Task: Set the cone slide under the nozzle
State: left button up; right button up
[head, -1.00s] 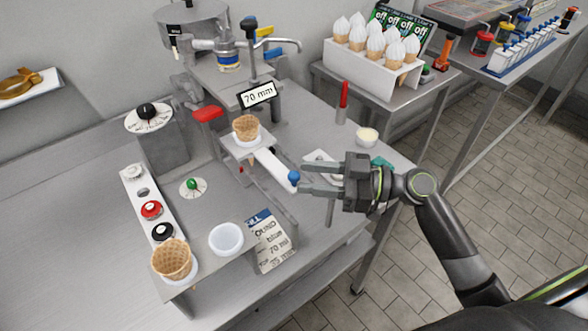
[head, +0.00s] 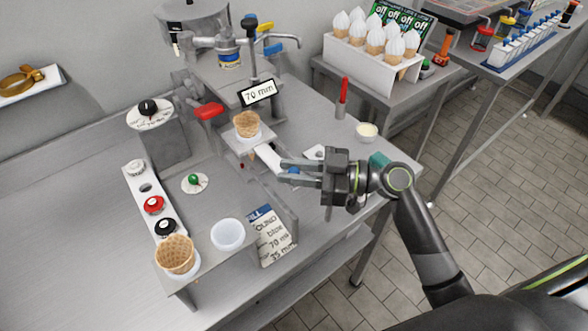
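A waffle cone (head: 246,124) stands upright in a white holder on the cone slide (head: 238,143). The fingers partly hide the knob; I cannot see a firm grip. The steel machine head (head: 243,95) with the "70 mm" sign (head: 257,93) is behind the cone. The nozzle opening cannot be made out. My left gripper is out of view.
A second waffle cone (head: 175,254) and a white bowl (head: 228,234) stand at the front left. A red-topped post (head: 343,95) and a small cream cup (head: 367,131) stand at the right.

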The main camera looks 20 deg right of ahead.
aim_at(266, 149)
grip_shut()
jog(key=shift+w+a+f+b, duration=0.15)
jog(key=shift+w+b, duration=0.25)
jog(key=shift+b, duration=0.15)
jog(key=shift+w+a+b, duration=0.2)
jog(key=shift+w+b, duration=0.2)
jog(key=shift+w, duration=0.1)
jog(key=shift+w+a+b, duration=0.15)
jog(key=shift+w+b, duration=0.25)
jog(key=shift+w, duration=0.1)
jog(key=shift+w+a, duration=0.15)
jog(key=shift+w, duration=0.35)
jog(key=shift+s+r, duration=0.1)
jog(key=shift+r, duration=0.15)
jog(key=shift+o, duration=1.9)
grip_release()
jog(key=shift+o, duration=1.4)
jog(key=shift+w+a+f, duration=0.1)
jog(key=shift+w, duration=0.1)
jog(key=shift+s, duration=0.1)
